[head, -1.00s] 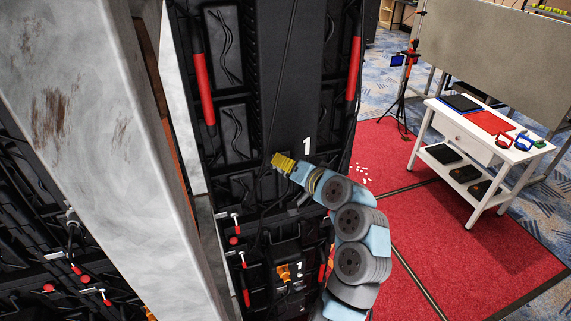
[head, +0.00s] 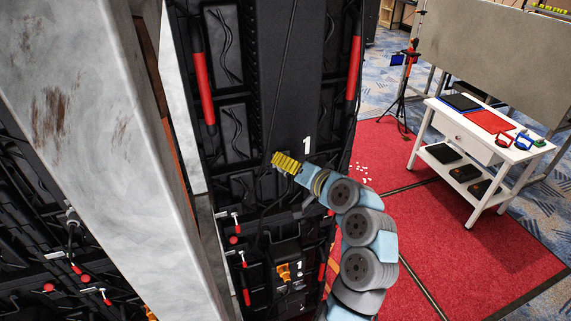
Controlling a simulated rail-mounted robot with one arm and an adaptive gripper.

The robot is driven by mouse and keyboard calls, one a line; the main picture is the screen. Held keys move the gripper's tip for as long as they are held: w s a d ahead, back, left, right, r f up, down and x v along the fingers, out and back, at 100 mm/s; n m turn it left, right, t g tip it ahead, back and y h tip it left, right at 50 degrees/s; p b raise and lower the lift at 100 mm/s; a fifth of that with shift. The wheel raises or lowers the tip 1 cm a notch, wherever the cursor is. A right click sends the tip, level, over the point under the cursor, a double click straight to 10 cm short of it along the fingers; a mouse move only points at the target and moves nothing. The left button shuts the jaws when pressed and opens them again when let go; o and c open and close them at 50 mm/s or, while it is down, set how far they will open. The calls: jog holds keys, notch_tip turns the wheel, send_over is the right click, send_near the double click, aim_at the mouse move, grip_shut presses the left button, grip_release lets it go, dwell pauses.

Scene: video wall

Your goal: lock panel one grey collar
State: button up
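Panel one (head: 290,110) is the tall black panel marked with a white "1", with red handles at its sides and black cables on its back. My gripper (head: 276,157) is at the lower part of this panel, left of and a little below the "1". Its yellow end points up and left at the panel's face. The view is too small to tell whether its fingers are apart or closed. I cannot make out a grey collar; it may be hidden behind my gripper or lost among the dark cables.
A lower black panel (head: 283,250), also marked "1", has an orange connector (head: 284,271). A grey beam (head: 105,150) stands close on the left. A white cart (head: 482,150) with coloured items stands on the red carpet (head: 440,235) at right.

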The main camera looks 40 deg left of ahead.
jog(key=v, duration=1)
jog(key=shift+d, duration=0.1)
